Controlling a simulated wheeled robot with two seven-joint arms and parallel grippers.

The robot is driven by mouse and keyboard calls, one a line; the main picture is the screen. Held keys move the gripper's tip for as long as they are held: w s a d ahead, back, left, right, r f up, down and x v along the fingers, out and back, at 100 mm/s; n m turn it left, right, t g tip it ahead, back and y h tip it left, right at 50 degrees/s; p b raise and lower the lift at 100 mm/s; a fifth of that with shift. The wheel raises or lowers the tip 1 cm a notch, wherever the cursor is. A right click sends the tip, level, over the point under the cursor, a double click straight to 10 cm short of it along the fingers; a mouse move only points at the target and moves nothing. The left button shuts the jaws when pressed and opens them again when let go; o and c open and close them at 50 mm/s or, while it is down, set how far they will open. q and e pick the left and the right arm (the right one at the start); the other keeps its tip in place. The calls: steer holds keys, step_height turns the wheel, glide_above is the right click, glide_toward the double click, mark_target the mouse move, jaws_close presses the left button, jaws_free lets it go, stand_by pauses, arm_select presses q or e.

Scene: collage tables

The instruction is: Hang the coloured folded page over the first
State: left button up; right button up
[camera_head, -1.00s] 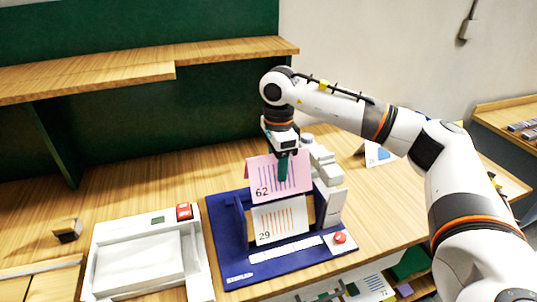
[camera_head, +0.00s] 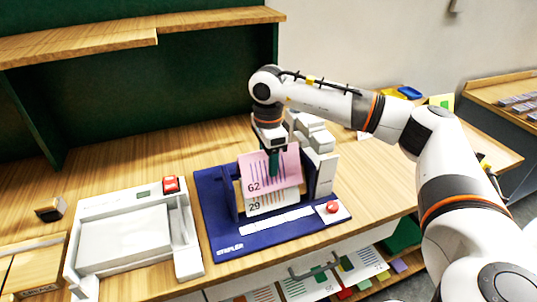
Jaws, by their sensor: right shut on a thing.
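A pink folded page (camera_head: 284,168) marked 62 is held by my right gripper (camera_head: 273,166), which is shut on its top edge. The page hangs over the upper part of a white folded page (camera_head: 268,203) marked 29. The white page sits on the blue stapler (camera_head: 227,225), and only its lower part shows. I cannot tell whether the pink page rests on the white one. My left gripper is out of view.
A white device (camera_head: 130,238) with a red button stands left of the stapler. A red button (camera_head: 332,207) is at the stapler's front right. A small dark block (camera_head: 49,209) lies at the far left. A wooden shelf (camera_head: 90,45) is above, at the back.

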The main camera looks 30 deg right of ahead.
step_height(320, 180, down, 2)
steer(key=shift+f+b, duration=0.1)
steer(key=shift+b, duration=0.5)
steer(key=shift+f+b, duration=1.35)
steer(key=shift+f, duration=0.6)
steer(key=o, duration=1)
step_height(320, 180, up, 12)
steer(key=shift+r+b, duration=0.1)
steer(key=shift+b, duration=0.45)
